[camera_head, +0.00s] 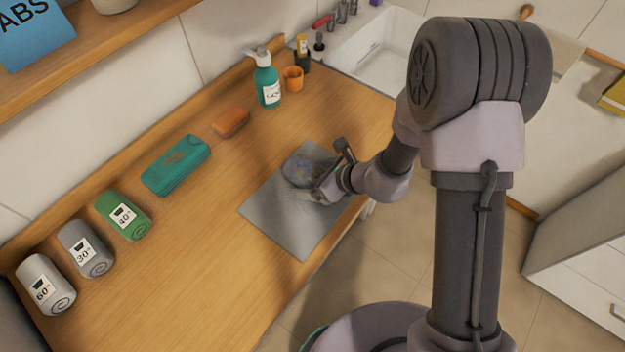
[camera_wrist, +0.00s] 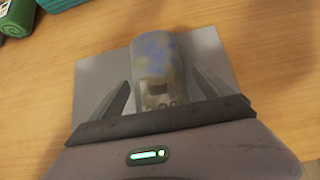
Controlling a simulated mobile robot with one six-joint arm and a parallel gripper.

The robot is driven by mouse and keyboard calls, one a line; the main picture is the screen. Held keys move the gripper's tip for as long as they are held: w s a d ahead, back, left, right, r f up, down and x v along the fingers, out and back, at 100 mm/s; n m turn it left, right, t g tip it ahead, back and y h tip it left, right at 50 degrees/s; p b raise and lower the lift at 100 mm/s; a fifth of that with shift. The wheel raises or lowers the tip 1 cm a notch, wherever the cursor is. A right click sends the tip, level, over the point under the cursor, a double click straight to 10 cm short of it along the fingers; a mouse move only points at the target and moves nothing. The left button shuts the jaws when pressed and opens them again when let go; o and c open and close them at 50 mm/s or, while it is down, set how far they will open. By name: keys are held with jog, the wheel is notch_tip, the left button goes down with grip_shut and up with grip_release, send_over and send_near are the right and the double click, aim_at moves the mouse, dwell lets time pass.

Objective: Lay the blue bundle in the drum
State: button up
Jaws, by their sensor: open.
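A rolled bundle with blue patches on a greyish surface (camera_head: 298,169) lies on a grey mat (camera_head: 272,208) on the wooden counter. It also shows in the wrist view (camera_wrist: 156,60), with a pale, dark-marked label at its near end. My gripper (camera_head: 330,172) is open at the bundle's near end. In the wrist view its fingers (camera_wrist: 160,80) stand apart on either side of the bundle, with gaps; I cannot tell whether they are low enough to flank it. No drum can be made out in either view.
A teal case (camera_head: 176,165), an orange-brown block (camera_head: 230,122), a teal pump bottle (camera_head: 267,84) and an orange cup (camera_head: 293,78) line the back. The front left counter is clear.

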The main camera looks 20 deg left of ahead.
jog(key=shift+w+a+f, duration=0.15)
jog(key=shift+a+f, duration=0.15)
jog(key=shift+f, duration=0.05)
jog(key=shift+r, duration=0.1)
jog(key=shift+r, duration=0.1)
jog(key=c, duration=1.8)
